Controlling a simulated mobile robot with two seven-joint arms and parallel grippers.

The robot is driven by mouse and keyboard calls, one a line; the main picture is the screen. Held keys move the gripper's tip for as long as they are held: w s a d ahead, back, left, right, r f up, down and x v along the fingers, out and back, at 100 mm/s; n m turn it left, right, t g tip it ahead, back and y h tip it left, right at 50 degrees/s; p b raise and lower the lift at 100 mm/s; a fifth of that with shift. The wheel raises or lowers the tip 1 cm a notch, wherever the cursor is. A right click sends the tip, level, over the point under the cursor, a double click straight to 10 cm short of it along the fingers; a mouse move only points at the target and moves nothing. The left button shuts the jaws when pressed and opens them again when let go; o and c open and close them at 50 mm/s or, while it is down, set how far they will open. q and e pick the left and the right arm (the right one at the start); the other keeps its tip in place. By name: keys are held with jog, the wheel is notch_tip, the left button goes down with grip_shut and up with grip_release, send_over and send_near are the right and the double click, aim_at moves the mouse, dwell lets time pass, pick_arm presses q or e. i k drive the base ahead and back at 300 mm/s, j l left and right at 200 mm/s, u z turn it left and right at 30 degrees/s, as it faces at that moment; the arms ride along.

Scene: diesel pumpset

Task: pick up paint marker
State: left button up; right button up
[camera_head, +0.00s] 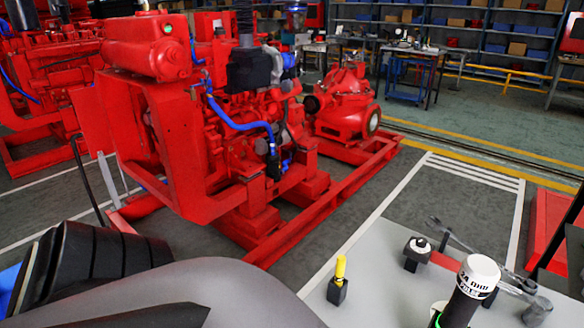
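A small upright thing with a yellow body (341,269), which looks like the paint marker, stands in a small black block-shaped holder (337,291). The holder is on the white tabletop (372,277) near its left edge, at the lower right of the head view. I see no label on the marker. Neither gripper's fingers can be made out. A large grey and black shape, apparently part of my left arm, fills the lower left, apart from the marker in the picture.
A second black holder with a white-topped item (418,248) stands behind the marker. Metal wrenches (485,259) lie on the table. A red engine pumpset (235,120) stands beyond.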

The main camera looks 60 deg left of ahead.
aim_at(338, 275)
jog(key=u, duration=1.25)
